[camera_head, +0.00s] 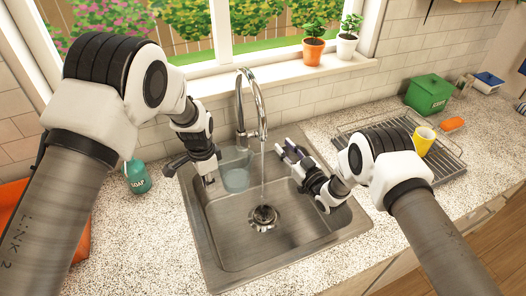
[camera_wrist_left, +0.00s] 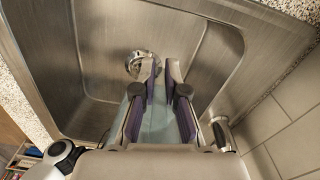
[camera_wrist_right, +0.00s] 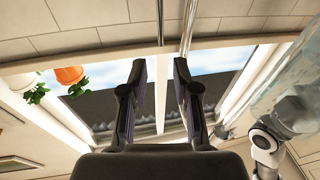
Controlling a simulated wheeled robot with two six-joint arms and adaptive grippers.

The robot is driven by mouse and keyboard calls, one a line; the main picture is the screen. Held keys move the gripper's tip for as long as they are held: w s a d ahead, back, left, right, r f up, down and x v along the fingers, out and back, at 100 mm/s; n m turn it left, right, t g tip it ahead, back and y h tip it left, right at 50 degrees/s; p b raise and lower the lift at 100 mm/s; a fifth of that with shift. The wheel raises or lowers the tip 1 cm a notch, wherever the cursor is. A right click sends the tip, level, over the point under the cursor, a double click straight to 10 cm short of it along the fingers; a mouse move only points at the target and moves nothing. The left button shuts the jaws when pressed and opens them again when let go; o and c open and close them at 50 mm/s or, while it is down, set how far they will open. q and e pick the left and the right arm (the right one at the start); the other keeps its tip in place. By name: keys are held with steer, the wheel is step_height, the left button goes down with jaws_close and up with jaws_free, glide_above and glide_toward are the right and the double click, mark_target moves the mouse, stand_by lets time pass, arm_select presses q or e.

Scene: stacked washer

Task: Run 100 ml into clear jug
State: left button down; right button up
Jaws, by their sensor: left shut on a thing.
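The clear jug (camera_head: 236,178) is upright at the back left of the sink. My left gripper (camera_head: 209,179) is shut on it; its bluish wall also shows between the fingers in the left wrist view (camera_wrist_left: 160,125). I cannot tell how much water it holds. The chrome faucet (camera_head: 241,100) stands behind the sink. A thin water stream (camera_head: 262,175) falls from its spout, just right of the jug, to the drain (camera_head: 263,216). My right gripper (camera_head: 284,152) is right of the stream, near the back rim. Its fingers are apart and empty in the right wrist view (camera_wrist_right: 160,75).
The steel sink (camera_head: 225,245) is otherwise clear. A green soap bottle (camera_head: 138,177) stands left of it. A drying rack (camera_head: 446,163) with a yellow cup (camera_head: 423,141) lies to the right, near a green box (camera_head: 428,95). Potted plants (camera_head: 313,50) stand on the sill.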

jaws_close()
steer(key=s+d+f+n+g+h, duration=0.1)
steer(key=s+f+n+g+h, duration=0.15)
steer(key=n, duration=1.45)
steer(key=s+d+f+n+g+h, duration=0.1)
steer(key=s+f+n+g+h, duration=0.2)
steer(key=n, duration=1.3)
step_height(320, 180, up, 12)
steer(key=f+n+y, duration=0.1)
steer(key=n+y, duration=0.1)
steer(key=n, duration=0.1)
steer(key=w+a+f, duration=0.2)
steer(key=w+a, duration=0.4)
steer(key=w, duration=0.5)
steer(key=shift+w+a, duration=0.2)
